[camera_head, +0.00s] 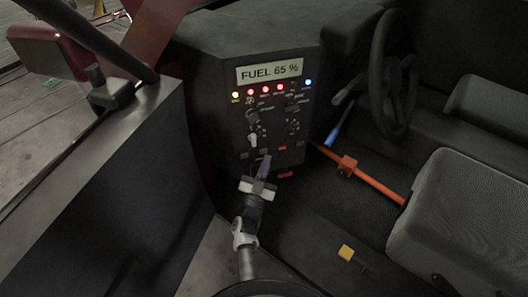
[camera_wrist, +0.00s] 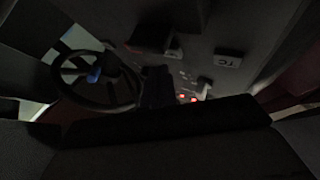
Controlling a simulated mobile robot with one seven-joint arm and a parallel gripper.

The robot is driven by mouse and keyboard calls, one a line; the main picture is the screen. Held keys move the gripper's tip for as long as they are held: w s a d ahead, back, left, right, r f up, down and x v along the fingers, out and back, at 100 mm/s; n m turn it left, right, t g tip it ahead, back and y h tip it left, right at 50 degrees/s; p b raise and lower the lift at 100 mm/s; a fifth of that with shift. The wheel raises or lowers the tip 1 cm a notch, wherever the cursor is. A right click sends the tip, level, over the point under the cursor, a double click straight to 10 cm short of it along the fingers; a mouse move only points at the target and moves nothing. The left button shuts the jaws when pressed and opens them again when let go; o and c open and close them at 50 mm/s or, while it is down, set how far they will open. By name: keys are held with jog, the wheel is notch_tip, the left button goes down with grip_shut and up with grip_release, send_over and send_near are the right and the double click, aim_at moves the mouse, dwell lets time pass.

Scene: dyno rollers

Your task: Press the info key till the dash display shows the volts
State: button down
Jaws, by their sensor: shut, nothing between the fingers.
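The dash display (camera_head: 270,71) reads "FUEL 65 %" at the top of the dark dash panel (camera_head: 238,120). Below it are a row of lit lamps, several knobs and switches, and small keys low on the panel. The key labels are too small to read in the head view, so I cannot tell which is the info key. My gripper (camera_head: 264,163) is shut and empty, pointing up at the lower keys. It hides part of that area, and I cannot tell whether it touches a key. In the dark wrist view, a key marked "TC" (camera_wrist: 228,61) shows at upper right.
A steering wheel (camera_head: 388,75) stands right of the panel. An orange bar (camera_head: 375,182) runs between panel and grey seat (camera_head: 465,215). A yellow block (camera_head: 346,252) lies on the floor. A dark door-like panel (camera_head: 120,195) borders my arm on the left.

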jog(key=shift+w, duration=0.1)
jog(key=shift+w+a, duration=0.15)
jog(key=shift+w, duration=0.2)
jog(key=shift+w+a, duration=0.1)
jog(key=shift+w, duration=0.25)
dwell(0.7)
jog(key=shift+s, duration=0.1)
jog(key=shift+s+d, duration=0.25)
jog(key=shift+s, duration=0.45)
jog(key=shift+s+d, duration=0.25)
jog(key=shift+s, duration=0.55)
jog(key=shift+s+d, duration=0.3)
jog(key=shift+s, duration=0.45)
jog(key=shift+s+d, duration=0.25)
jog(key=shift+s, duration=0.55)
